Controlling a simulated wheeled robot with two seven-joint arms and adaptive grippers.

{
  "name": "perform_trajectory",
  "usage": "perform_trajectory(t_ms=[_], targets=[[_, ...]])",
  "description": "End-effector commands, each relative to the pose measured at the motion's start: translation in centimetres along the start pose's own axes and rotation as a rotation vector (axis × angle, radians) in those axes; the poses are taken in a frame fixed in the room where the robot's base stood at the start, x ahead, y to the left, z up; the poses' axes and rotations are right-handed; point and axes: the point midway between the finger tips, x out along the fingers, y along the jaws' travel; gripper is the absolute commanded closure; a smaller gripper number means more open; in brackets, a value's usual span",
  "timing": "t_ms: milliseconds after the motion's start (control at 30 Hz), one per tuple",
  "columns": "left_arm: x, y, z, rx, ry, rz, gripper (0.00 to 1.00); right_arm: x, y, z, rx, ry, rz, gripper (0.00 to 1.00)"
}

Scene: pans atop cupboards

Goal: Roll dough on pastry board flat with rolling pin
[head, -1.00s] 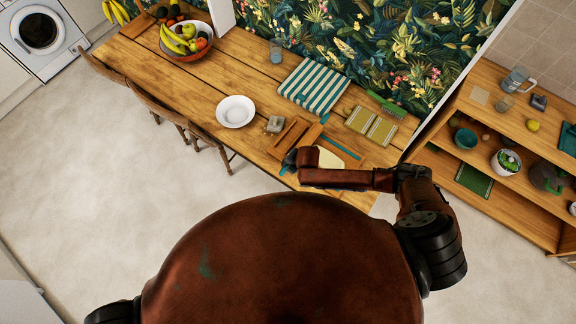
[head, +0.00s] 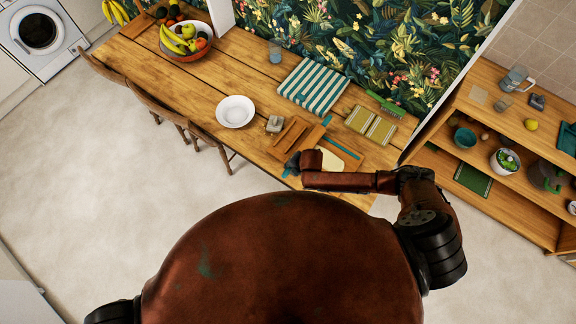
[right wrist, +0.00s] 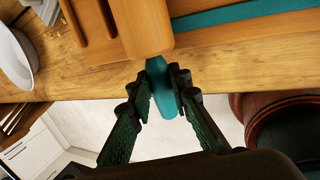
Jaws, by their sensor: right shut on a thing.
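The rolling pin has a brown wooden body (head: 312,136) and teal handles. In the right wrist view, the end of its body (right wrist: 146,28) and near teal handle (right wrist: 160,85) show clearly. My right gripper (right wrist: 163,88) is shut around that handle, at the table's front edge. In the head view, my right gripper (head: 293,163) is small and dark, partly hidden by my arm. The pale, flat dough (head: 331,160) lies just right of the pin, partly behind my wrist. The pastry board appears to be the wooden surface with a teal band (head: 342,149) around it. My left gripper is out of view.
A slotted wooden piece (head: 287,136) lies left of the pin, close beside it. A white bowl (head: 235,111), a small grey item (head: 274,124), a striped cloth (head: 313,86) and a green-yellow mat (head: 371,125) are around it. Shelves (head: 510,180) stand at right.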

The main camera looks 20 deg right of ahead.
Motion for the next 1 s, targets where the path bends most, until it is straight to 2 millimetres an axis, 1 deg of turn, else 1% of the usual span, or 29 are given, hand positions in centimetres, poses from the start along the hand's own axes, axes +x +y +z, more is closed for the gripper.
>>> perform_trajectory(t_ms=[33,300,567,1000], targets=[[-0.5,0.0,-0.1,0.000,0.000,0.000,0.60,-0.4,-0.4,0.1,0.000,0.000,-0.001,1.00],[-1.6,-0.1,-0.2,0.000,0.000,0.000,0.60,-1.2,-2.5,0.1,0.000,0.000,-0.001,1.00],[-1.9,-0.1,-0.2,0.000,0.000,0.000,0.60,-1.5,-3.3,0.1,-0.001,0.000,0.000,1.00],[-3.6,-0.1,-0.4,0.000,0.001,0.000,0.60,-2.9,-6.5,0.2,0.000,0.000,0.000,1.00]])
